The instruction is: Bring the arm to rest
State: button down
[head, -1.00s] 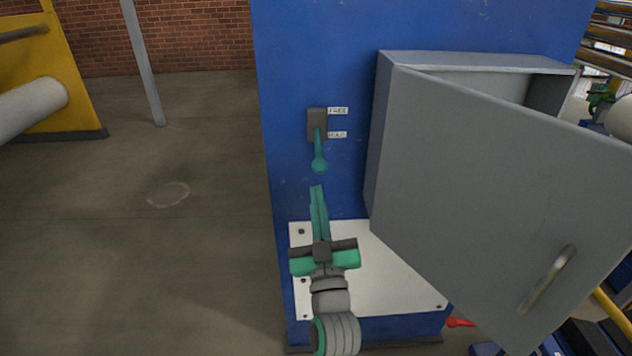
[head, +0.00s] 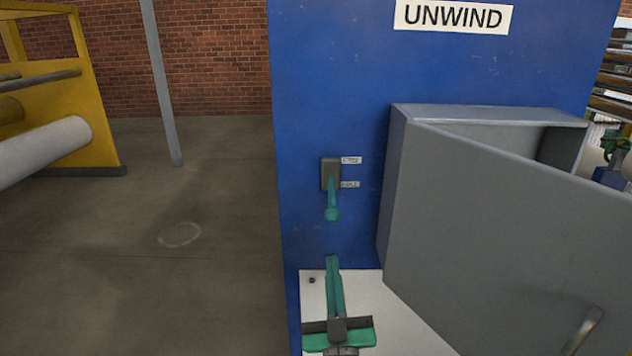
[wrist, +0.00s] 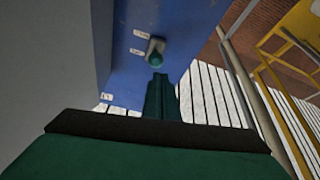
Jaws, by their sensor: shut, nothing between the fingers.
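My gripper (head: 333,262) is shut and empty, its narrow green fingers together. In the head view it points up the picture, below a teal lever (head: 332,200) on the blue panel (head: 330,80), with a clear gap between them. The lever hangs down from a grey switch plate (head: 329,168), its round knob lowest, beside the lower of two small labels. In the wrist view my fingers (wrist: 161,82) show below the lever's knob (wrist: 155,59). The wrist view alone does not show how far apart they are.
A grey cabinet (head: 396,185) with its door (head: 500,240) swung open stands close right of my gripper. A white plate (head: 400,310) lies below. An UNWIND sign (head: 453,17) is above. Open floor (head: 190,280) lies left, with a yellow frame and white roller (head: 50,150) beyond.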

jog(key=s+a+f+m+g+h, duration=0.1)
jog(key=s+f+m+g, duration=0.1)
jog(key=s+f, duration=0.8)
jog(key=s+a+f+m+g+h, duration=0.1)
jog(key=s+a+f+g, duration=0.1)
jog(key=s+f, duration=0.75)
jog(key=s+f+g, duration=0.1)
jog(key=s+f, duration=0.2)
jog(key=s, duration=0.3)
jog(key=s+a+f+g, duration=0.1)
jog(key=s+f, duration=0.2)
jog(key=s, duration=0.4)
jog(key=s+a+f+g+y, duration=0.1)
jog(key=s+f, duration=0.2)
jog(key=s, duration=0.4)
jog(key=shift+s, duration=0.2)
jog(key=shift+w+a, duration=0.1)
